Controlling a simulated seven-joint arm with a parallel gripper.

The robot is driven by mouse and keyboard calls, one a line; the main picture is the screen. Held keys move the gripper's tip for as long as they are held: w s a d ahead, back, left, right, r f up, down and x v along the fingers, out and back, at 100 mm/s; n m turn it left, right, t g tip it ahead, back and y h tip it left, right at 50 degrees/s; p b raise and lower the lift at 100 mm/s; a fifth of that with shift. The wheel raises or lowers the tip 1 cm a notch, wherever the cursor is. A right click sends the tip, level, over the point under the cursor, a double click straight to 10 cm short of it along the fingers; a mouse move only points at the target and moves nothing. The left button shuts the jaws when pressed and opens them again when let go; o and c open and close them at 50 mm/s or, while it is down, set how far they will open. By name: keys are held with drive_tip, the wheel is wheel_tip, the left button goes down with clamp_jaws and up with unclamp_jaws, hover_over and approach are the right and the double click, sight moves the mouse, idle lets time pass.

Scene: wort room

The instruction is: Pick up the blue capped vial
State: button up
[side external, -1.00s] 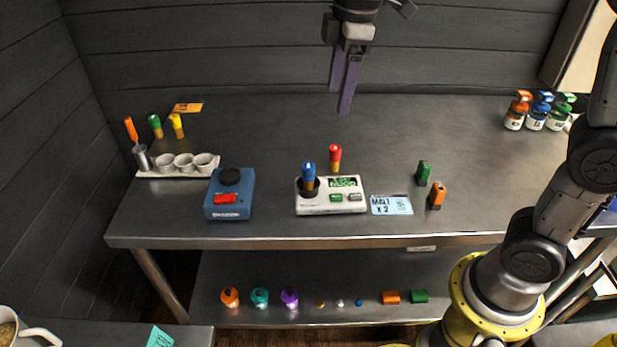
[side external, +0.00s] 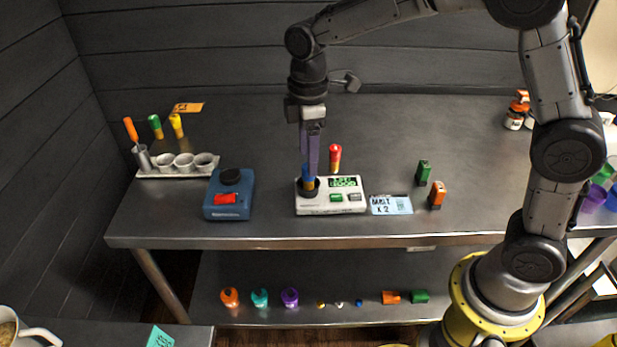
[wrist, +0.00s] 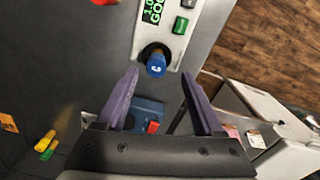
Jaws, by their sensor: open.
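The blue capped vial (side external: 308,184) stands in the dark round well of a white device (side external: 331,205) with a green display. In the wrist view its blue cap (wrist: 156,66) shows from above, between the line of my two fingertips and slightly beyond them. My gripper (side external: 311,170) points down directly over the vial, and its purple fingers hide much of the vial in the side view. In the wrist view my gripper (wrist: 160,74) is open, with a gap on both sides of the cap. I cannot tell how far the fingertips reach down beside it.
A red vial (side external: 335,158) stands just behind the white device. A blue box (side external: 229,196) with a red switch is to its left.

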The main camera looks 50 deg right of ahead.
sight(309, 179)
drive_tip(key=shift+w+d+f, duration=0.1)
drive_tip(key=shift+f, duration=1.2)
drive_tip(key=shift+w+f, duration=0.1)
drive_tip(key=shift+f, duration=1.2)
clamp_jaws()
